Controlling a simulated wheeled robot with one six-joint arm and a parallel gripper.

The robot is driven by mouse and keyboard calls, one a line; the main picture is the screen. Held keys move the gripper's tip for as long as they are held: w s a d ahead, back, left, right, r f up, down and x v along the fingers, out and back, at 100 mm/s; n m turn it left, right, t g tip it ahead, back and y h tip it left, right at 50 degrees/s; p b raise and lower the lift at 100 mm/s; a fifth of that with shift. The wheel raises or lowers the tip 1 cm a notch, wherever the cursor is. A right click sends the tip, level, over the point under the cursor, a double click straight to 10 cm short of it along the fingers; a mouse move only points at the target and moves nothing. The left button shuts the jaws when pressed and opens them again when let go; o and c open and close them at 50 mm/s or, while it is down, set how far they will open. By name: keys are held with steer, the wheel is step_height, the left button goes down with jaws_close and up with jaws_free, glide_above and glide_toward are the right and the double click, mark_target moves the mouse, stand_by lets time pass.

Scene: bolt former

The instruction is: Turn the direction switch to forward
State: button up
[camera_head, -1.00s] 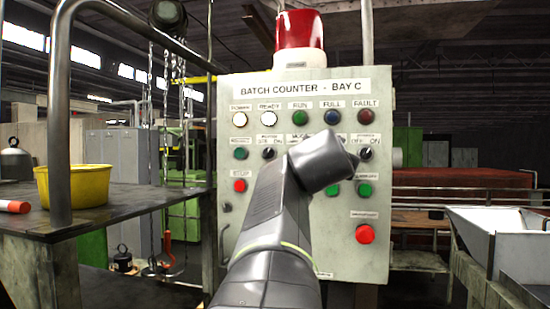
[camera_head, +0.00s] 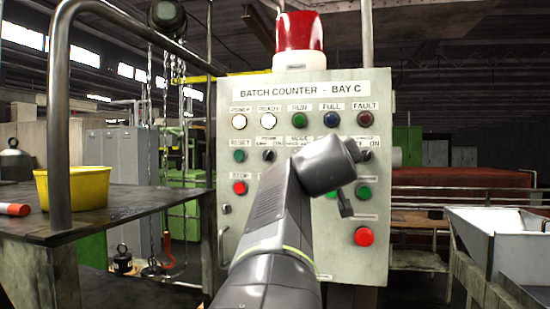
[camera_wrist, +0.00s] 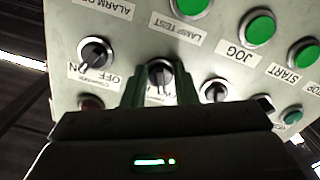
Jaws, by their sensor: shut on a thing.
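A grey panel headed "BATCH COUNTER - BAY C" (camera_head: 301,91) faces me. In the wrist view its labels appear upside down. My gripper (camera_wrist: 158,82) is shut on a round black rotary knob (camera_wrist: 160,70), one finger on each side. This knob sits beside the OFF/ON knob (camera_wrist: 95,54). Its own label is mostly hidden by the fingers, so I cannot read its name or positions. In the head view my arm covers the gripped knob and my fingers.
Another black knob (camera_wrist: 213,91) lies just right of my gripper in the wrist view. Green buttons (camera_wrist: 258,26) lie nearby. In the head view a red button (camera_head: 364,236) sits low on the panel. A table with a yellow bucket (camera_head: 73,188) stands left, a metal hopper (camera_head: 503,233) right.

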steer(key=shift+r+n, duration=0.15)
steer(key=shift+n, duration=0.45)
steer(key=o, duration=1)
steer(key=shift+s, duration=0.15)
